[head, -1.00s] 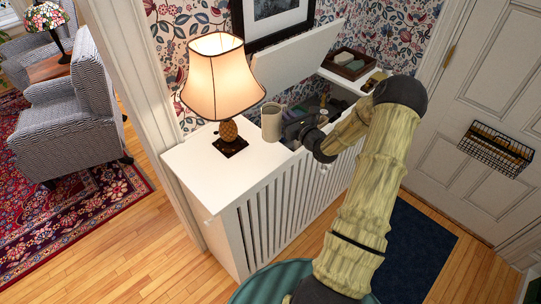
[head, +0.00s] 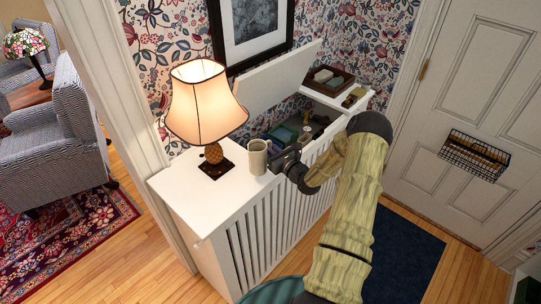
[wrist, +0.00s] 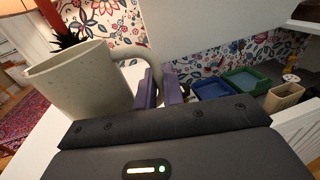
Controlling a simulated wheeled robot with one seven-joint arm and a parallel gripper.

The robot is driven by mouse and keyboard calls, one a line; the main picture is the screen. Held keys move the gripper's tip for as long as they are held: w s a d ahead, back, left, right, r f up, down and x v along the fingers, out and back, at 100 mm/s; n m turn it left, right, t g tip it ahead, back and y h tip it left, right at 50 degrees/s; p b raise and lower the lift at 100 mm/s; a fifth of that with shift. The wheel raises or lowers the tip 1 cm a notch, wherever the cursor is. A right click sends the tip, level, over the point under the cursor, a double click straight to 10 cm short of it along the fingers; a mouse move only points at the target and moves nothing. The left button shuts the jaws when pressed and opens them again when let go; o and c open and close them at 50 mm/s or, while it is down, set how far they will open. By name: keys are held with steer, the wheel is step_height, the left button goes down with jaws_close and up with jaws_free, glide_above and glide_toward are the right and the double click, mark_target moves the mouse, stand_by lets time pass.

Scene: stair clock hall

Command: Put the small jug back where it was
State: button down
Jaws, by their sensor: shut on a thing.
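The small jug (head: 257,157) is cream and speckled, with a loop handle. It is upright at the white cabinet top (head: 190,196), right of the lit lamp. In the wrist view the jug (wrist: 80,88) fills the left side, tilted in the picture. In the head view my gripper (head: 277,160) reaches in from the right. I cannot tell whether the jug's base touches the top.
The lamp (head: 207,105) with its pineapple base stands close left of the jug. Right of it, a raised white lid (head: 277,80) leans over an open compartment with a green tray (head: 284,133). A brown tray (head: 328,82) sits on a shelf behind.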

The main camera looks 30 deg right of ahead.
steer(key=shift+f+p, duration=0.45)
steer(key=shift+f, duration=1.3)
steer(key=shift+f, duration=0.15)
steer(key=c, duration=1.5)
jaws_free()
